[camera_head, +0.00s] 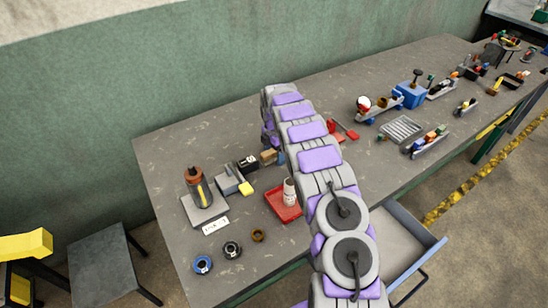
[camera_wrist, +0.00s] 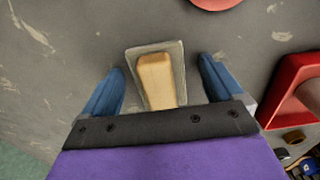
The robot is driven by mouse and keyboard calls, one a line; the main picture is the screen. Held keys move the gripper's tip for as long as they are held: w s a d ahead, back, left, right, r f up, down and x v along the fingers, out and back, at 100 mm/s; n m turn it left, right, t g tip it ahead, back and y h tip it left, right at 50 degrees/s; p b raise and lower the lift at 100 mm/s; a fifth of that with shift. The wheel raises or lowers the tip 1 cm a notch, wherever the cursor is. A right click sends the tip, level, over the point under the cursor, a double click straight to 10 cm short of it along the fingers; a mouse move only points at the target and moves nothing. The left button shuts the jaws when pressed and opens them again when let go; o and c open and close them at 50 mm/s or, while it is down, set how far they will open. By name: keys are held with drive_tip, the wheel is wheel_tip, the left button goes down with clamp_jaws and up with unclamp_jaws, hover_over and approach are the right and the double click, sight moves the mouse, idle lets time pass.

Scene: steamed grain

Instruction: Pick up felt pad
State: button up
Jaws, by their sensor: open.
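A light grey, felt-like pad (camera_wrist: 177,57) lies on the dark table in the wrist view, with a tan block (camera_wrist: 157,80) on top of it, perhaps its handle. I take this to be the felt pad. My gripper (camera_wrist: 161,66) is open, with one blue finger on each side of the pad and gaps between. The near end of the pad and block is hidden by the gripper's dark body. In the head view my arm reaches over the table and hides the gripper and the pad.
A red tray (camera_wrist: 284,78) stands close to the right of my gripper in the wrist view. In the head view, a red tray (camera_head: 277,211) holds a white cylinder (camera_head: 290,191). A drawer (camera_head: 404,243) stands open at the table (camera_head: 165,160). Several small items lie around.

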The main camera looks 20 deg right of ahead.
drive_tip(key=a, duration=0.2)
drive_tip(key=shift+a, duration=0.3)
drive_tip(key=shift+c, duration=0.8)
drive_tip(key=shift+d, duration=0.1)
drive_tip(key=shift+c, duration=0.8)
drive_tip(key=shift+d, duration=0.75)
drive_tip(key=c, duration=0.3)
drive_tip(key=shift+d, duration=0.25)
drive_tip(key=c, duration=0.3)
drive_tip(key=shift+a, duration=0.55)
drive_tip(key=shift+c, duration=1.3)
drive_tip(key=shift+a+r, duration=0.1)
drive_tip(key=shift+a, duration=0.25)
